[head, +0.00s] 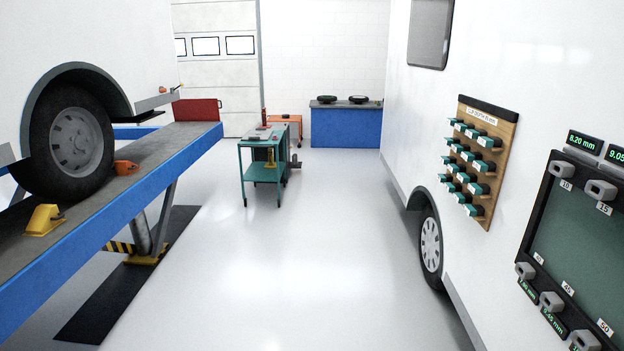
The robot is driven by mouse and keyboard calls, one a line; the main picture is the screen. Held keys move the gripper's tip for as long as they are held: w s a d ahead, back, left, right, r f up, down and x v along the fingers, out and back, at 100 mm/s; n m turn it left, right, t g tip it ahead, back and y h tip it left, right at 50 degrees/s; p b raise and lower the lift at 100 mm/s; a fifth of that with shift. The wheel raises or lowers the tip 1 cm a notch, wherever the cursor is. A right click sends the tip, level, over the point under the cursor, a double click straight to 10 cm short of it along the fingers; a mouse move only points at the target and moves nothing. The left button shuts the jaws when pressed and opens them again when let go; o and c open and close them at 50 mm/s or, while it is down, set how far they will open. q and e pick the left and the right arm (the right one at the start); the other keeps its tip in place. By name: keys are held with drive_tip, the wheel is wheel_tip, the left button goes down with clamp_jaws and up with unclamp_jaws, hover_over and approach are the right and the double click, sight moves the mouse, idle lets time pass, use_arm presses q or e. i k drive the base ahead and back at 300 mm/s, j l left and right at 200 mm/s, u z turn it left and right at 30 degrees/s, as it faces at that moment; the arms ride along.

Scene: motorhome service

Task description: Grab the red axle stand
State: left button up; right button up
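I cannot make out a red axle stand for certain. A small, narrow, upright red object (264,115) shows at the far end of the green trolley (245,146); it is too small to tell what it is. Neither of my grippers is in view.
A blue lift ramp (165,165) carries a vehicle wheel (77,141) on the left, with a yellow chock (44,220) and an orange chock (125,167). A white motorhome (455,75) with a tool board (482,160) stands right. A blue bench (346,128) is at the back. The middle floor is clear.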

sight(264, 125)
drive_tip(key=i, duration=10.8)
drive_tip(key=i+u, duration=0.1)
drive_tip(key=i, duration=0.9)
drive_tip(key=i+l, duration=0.2)
drive_tip(key=i, duration=0.8)
drive_tip(key=u, duration=0.45)
drive_tip(key=i+u, duration=0.1)
drive_tip(key=u, duration=0.75)
drive_tip(key=l+u, duration=0.1)
drive_tip(key=u, duration=0.35)
drive_tip(key=i+l+u, duration=0.1)
drive_tip(key=u, duration=0.3)
